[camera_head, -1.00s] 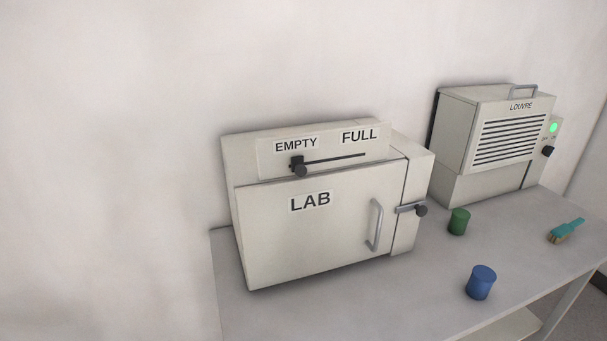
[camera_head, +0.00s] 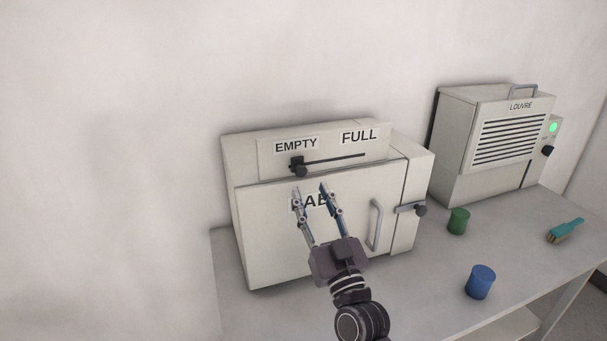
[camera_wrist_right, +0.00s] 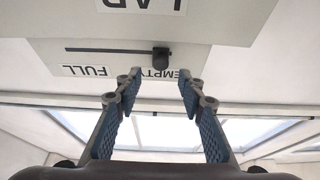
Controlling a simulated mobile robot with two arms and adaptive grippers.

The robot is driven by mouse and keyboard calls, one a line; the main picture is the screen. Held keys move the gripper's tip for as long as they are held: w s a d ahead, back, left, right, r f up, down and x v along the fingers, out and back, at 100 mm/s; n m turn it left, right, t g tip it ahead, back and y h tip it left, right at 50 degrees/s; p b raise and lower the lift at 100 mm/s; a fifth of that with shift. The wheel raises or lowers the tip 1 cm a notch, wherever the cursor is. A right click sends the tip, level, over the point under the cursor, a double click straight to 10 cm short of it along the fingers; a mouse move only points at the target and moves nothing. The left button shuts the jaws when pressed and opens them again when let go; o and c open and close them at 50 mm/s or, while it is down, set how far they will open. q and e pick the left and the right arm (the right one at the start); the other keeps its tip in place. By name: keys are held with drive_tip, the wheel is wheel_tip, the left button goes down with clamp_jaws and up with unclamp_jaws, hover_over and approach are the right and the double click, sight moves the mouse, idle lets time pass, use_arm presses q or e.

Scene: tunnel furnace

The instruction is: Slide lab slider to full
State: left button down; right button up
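The lab box (camera_head: 270,235) is a pale cabinet with a LAB label and a slot along its upper panel. The black slider knob (camera_head: 299,168) sits at the slot's left end, under the EMPTY label (camera_head: 296,145); the FULL label (camera_head: 359,136) is at the right. My right gripper (camera_head: 311,188) is open and empty in front of the door, its fingertips just below the knob in the head view. In the right wrist view, which shows the labels inverted, the knob (camera_wrist_right: 161,59) appears above and between the open fingertips (camera_wrist_right: 160,75), with no visible contact. My left gripper is not in view.
The door handle (camera_head: 375,225) and a side latch (camera_head: 420,210) stick out right of my gripper. A green cup (camera_head: 458,221), a blue cup (camera_head: 481,282), a brush (camera_head: 565,231) and the LOUVRE box (camera_head: 500,140) stand to the right on the table.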

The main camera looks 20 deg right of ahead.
sight(302, 173)
drive_tip(key=p+x, duration=0.2)
drive_tip(key=x, duration=0.4)
drive_tip(key=shift+w+a, duration=0.1)
drive_tip(key=shift+w, duration=0.05)
drive_tip(key=shift+c, duration=0.3)
clamp_jaws()
